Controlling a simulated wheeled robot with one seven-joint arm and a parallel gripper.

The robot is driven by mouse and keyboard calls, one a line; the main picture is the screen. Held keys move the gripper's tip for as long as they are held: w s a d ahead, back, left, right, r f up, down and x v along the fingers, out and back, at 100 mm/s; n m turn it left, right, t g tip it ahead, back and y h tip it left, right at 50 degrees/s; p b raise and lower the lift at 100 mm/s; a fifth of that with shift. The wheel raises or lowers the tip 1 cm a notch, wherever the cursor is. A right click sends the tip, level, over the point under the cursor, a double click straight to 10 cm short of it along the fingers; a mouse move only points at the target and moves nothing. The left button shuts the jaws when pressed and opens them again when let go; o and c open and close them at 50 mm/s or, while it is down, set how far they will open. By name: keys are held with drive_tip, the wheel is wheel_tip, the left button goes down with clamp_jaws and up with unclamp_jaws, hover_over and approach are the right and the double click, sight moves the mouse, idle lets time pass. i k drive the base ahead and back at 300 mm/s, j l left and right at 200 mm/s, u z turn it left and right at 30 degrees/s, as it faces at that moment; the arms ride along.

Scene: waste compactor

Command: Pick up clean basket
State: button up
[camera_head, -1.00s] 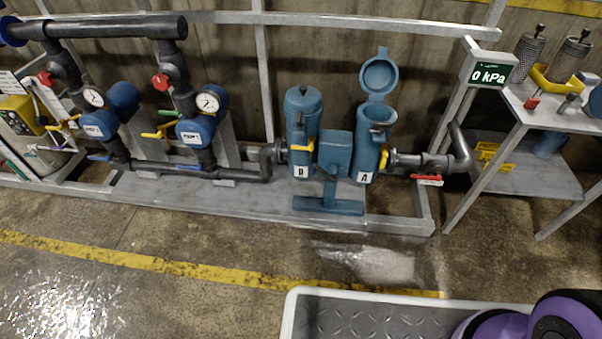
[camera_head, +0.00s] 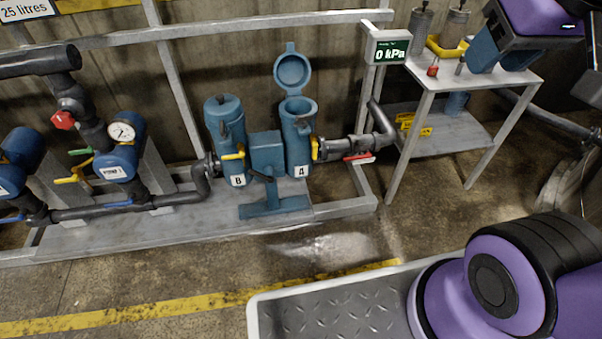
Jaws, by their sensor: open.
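Two dark mesh baskets with top handles stand on the table at the upper right. The left basket (camera_head: 420,30) is at the back left corner, and the right basket (camera_head: 454,29) stands in or just behind a yellow tray (camera_head: 434,46). I cannot tell from their look which one is clean. My gripper (camera_head: 502,56), with blue fingers, is over the right part of the table, to the right of the baskets and apart from them. It is open, and nothing shows between its fingers.
The table (camera_head: 476,80) also holds a small red-topped item (camera_head: 433,69). A pressure display (camera_head: 388,49) reads 0 kPa beside it. Blue housing A (camera_head: 298,135) has its lid up; housing B (camera_head: 226,140) is closed. Floor in front of the table is clear.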

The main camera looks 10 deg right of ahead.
sight(420, 20)
drive_tip(key=i+l, duration=0.2)
drive_tip(key=l, duration=0.15)
drive_tip(key=i+l+u, duration=0.1)
drive_tip(key=l, duration=0.25)
drive_tip(key=i+l, duration=0.45)
drive_tip(key=l, duration=0.3)
drive_tip(key=i+l+u, duration=0.1)
drive_tip(key=l, duration=0.25)
drive_tip(key=i+l, duration=0.25)
drive_tip(key=l, duration=0.15)
drive_tip(key=i+l+u, duration=0.1)
drive_tip(key=l, duration=0.25)
drive_tip(key=i+l, duration=0.25)
drive_tip(key=l, duration=0.15)
drive_tip(key=i+l+u, duration=0.1)
drive_tip(key=i+l, duration=0.3)
drive_tip(key=i, duration=0.1)
